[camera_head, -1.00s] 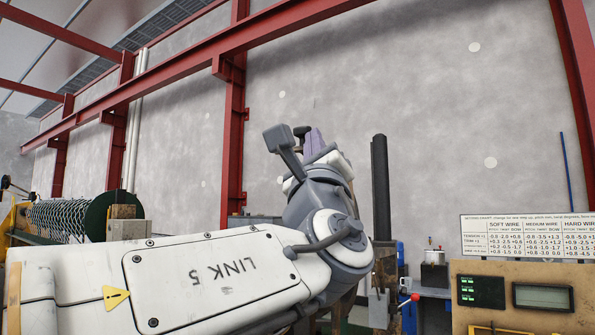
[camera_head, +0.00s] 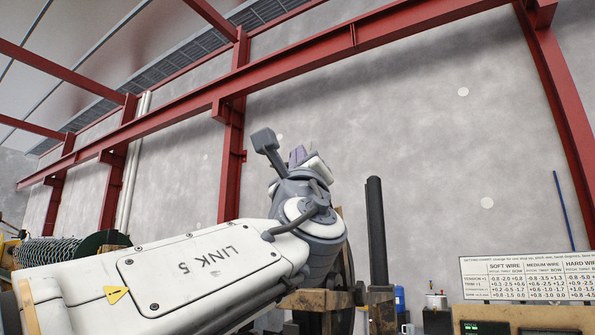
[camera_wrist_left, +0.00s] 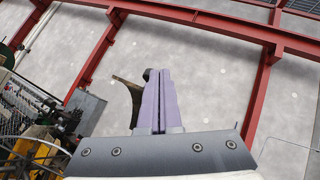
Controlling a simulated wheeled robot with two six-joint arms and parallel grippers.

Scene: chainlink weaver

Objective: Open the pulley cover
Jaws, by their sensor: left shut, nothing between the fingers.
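My left gripper (camera_head: 297,155) points up and away in front of the grey wall, mostly hidden behind my own wrist. The left wrist view shows its two purple fingers (camera_wrist_left: 159,75) shut against each other with nothing between them. A brownish curved piece (camera_wrist_left: 130,88) shows just left of the fingers there; I cannot tell what it is or whether they touch. In the head view, a dark curved wheel-like part (camera_head: 346,275) shows partly behind my arm. I cannot make out the pulley cover for certain. My right gripper is not in view.
A dark upright post (camera_head: 375,235) stands right of my arm. A settings chart (camera_head: 525,278) stands above a brown control box (camera_head: 520,317) at lower right. A wire mesh roll (camera_head: 65,251) lies at left. Red beams (camera_head: 300,75) cross the wall.

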